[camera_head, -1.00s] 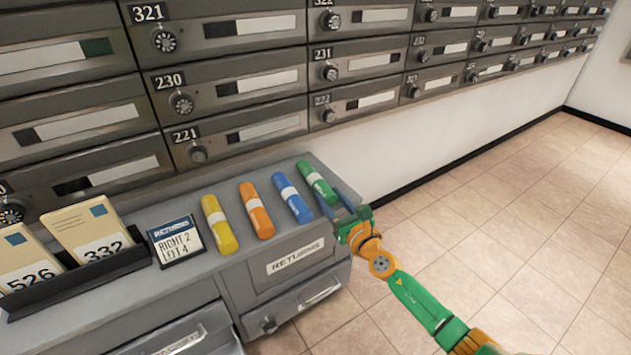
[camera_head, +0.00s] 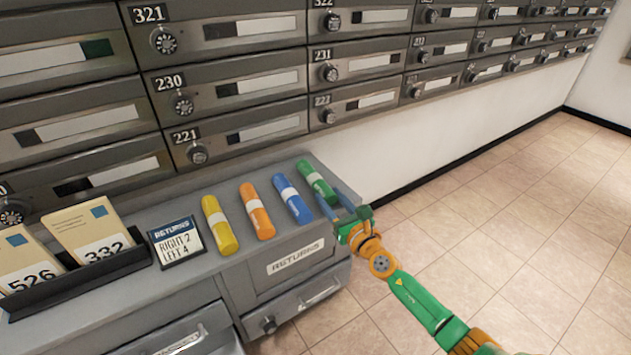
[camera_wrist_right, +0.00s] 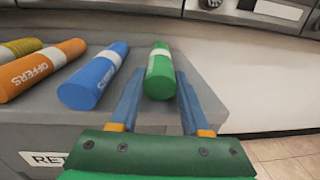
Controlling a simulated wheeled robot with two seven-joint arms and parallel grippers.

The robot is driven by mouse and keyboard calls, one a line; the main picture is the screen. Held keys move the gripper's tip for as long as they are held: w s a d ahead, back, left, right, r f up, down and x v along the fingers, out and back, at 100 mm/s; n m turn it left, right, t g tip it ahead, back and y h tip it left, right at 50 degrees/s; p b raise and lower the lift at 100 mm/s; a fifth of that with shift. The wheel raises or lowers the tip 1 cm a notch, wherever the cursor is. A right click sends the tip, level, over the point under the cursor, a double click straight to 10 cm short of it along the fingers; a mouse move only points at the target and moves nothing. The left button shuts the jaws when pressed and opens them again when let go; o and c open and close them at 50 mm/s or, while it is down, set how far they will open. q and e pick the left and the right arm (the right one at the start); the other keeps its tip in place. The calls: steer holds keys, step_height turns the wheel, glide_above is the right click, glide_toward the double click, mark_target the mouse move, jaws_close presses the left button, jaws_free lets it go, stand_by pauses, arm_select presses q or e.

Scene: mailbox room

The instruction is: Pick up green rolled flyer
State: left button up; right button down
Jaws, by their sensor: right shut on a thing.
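The green rolled flyer (camera_head: 318,183) with a white band lies at the right end of a row of rolls on the grey cabinet top. In the right wrist view the green flyer (camera_wrist_right: 160,72) lies between the two blue fingers. My right gripper (camera_head: 338,203) is at the near end of the flyer, shut on it; its fingers also show in the right wrist view (camera_wrist_right: 158,88). The flyer still appears to rest on the cabinet top. My left gripper is not in view.
A blue roll (camera_head: 292,198), an orange roll (camera_head: 257,211) and a yellow roll (camera_head: 219,225) lie left of the green one. A returns sign (camera_head: 176,243) and a black holder (camera_head: 82,281) with envelopes stand further left. Mailboxes (camera_head: 237,88) line the wall behind. Open floor is at right.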

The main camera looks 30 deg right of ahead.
steer(key=shift+r+p, duration=1.8)
steer(key=shift+r, duration=0.15)
steer(key=s, duration=0.8)
steer(key=shift+a+f, duration=0.1)
